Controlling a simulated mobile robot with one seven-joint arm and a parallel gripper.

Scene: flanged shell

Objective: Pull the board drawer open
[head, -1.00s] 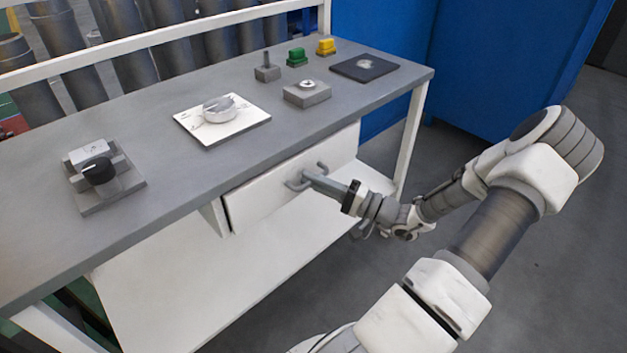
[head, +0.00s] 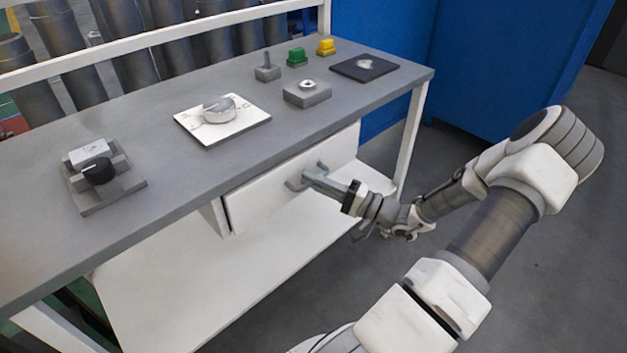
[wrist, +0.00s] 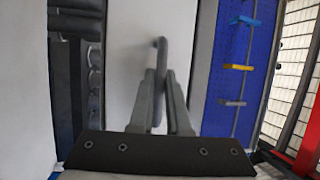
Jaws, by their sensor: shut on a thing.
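The white drawer (head: 262,200) sits under the grey bench top, its front close beneath the top's edge. Its grey bar handle (head: 296,184) sticks out from the front. My gripper (head: 311,177) reaches the handle from the right and is shut on it. In the wrist view, the two fingers of my gripper (wrist: 160,100) close on either side of the handle (wrist: 160,60), against the white drawer front (wrist: 125,75). The inside of the drawer is hidden.
The bench top (head: 150,178) carries a dial on a white plate (head: 221,120), a black-knobbed block (head: 100,178), and green (head: 297,57) and yellow (head: 326,47) blocks. A white lower shelf (head: 200,285) lies below. Open floor (head: 560,260) lies to the right.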

